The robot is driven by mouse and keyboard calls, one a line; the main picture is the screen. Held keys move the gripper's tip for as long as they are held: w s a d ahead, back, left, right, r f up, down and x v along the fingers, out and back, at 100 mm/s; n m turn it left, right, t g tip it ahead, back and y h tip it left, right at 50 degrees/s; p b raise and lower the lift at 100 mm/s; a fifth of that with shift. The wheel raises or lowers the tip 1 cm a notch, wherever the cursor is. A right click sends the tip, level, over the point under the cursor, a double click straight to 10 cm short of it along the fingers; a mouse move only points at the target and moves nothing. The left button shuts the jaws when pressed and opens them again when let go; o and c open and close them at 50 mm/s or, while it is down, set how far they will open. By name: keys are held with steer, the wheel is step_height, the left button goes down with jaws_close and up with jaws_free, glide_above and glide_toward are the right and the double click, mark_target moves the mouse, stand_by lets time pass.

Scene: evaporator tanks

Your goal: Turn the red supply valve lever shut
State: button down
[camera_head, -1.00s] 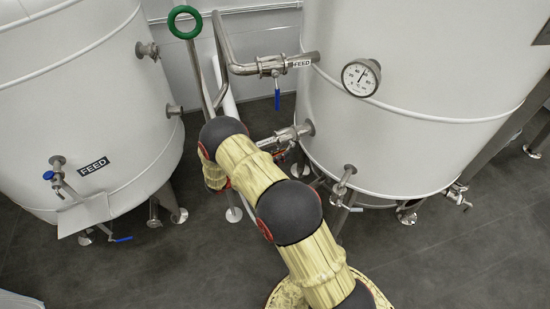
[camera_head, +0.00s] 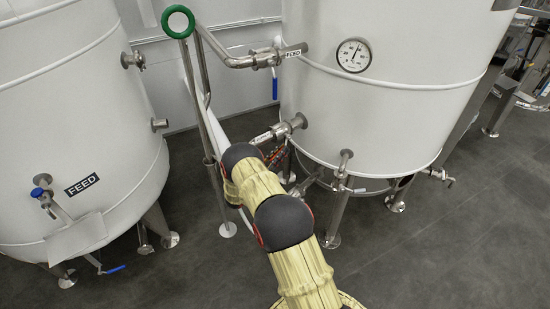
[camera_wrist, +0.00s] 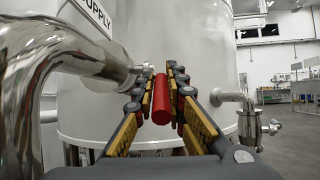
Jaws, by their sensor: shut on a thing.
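The red supply valve lever (camera_wrist: 161,100) shows in the wrist view as a red cylinder between the fingers of my gripper (camera_wrist: 160,88). The gripper is shut on it, with a finger on each side. In the head view my arm hides the lever and most of the gripper. The steel fitting (camera_head: 280,131) on the right tank shows just beyond my arm.
In the head view, a white tank (camera_head: 70,120) stands on the left and another (camera_head: 400,75) on the right. A FEED pipe with a blue lever (camera_head: 275,88) lies above. The dark floor (camera_head: 460,240) at lower right is clear.

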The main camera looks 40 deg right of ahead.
steer(key=shift+s+f, duration=0.15)
steer(key=shift+s, duration=0.05)
steer(key=c, duration=1.9)
jaws_free()
steer(key=shift+d, duration=0.1)
steer(key=shift+o, duration=0.4)
steer(key=shift+w, duration=0.1)
steer(key=shift+a+f, duration=0.15)
steer(key=shift+a, duration=0.3)
steer(key=shift+w+a, duration=0.1)
steer(key=shift+a, duration=0.25)
steer(key=w+a, duration=0.1)
steer(key=a, duration=1)
steer(key=shift+a, duration=0.2)
steer(key=shift+c, duration=0.4)
